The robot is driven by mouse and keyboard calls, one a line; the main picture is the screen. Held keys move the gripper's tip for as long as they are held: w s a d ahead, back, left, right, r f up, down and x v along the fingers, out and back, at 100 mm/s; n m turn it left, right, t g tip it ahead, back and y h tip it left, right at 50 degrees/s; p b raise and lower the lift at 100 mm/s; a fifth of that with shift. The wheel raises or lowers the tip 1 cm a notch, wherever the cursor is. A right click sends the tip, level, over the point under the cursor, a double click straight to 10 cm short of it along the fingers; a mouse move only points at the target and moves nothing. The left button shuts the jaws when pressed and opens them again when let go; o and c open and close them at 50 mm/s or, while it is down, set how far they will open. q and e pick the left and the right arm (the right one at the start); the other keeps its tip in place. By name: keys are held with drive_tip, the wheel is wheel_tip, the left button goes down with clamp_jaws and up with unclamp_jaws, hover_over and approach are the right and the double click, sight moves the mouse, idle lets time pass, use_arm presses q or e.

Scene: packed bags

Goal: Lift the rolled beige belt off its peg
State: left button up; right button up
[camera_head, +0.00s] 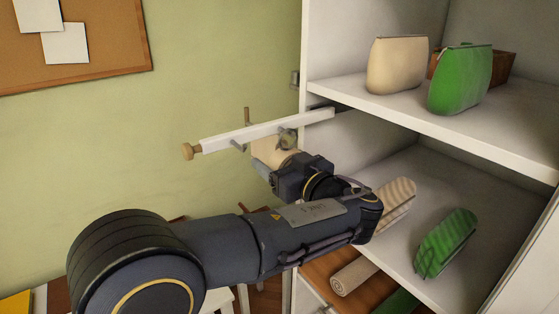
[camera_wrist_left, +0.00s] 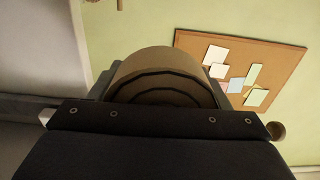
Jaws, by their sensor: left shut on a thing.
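The rolled beige belt (camera_head: 268,151) is just below the white peg rail (camera_head: 272,130), partly hidden by my left gripper (camera_head: 268,172). In the left wrist view the belt's coiled layers (camera_wrist_left: 160,68) show between the fingers. My left gripper is shut on the belt. The rail sticks out from the cabinet and carries short pegs, one (camera_head: 238,146) to the left of the belt. I cannot tell whether the belt is still around its peg. My right gripper is not in view.
The upper cabinet shelf (camera_head: 475,122) holds a beige bag (camera_head: 396,66), a green bag (camera_head: 460,80) and a brown box. Below are a striped beige pouch (camera_head: 398,203), a green pouch (camera_head: 446,243) and a beige roll (camera_head: 353,276). A cork board (camera_head: 110,60) hangs on the wall.

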sight(288, 157)
use_arm(q)
drive_tip(key=shift+c, duration=1.2)
drive_tip(key=shift+r, duration=0.25)
drive_tip(key=shift+r, duration=0.6)
drive_tip(key=shift+b+v, duration=0.9)
drive_tip(key=shift+v, duration=0.3)
drive_tip(key=shift+b+v, duration=0.65)
drive_tip(key=shift+v, duration=0.7)
drive_tip(key=shift+s, duration=0.1)
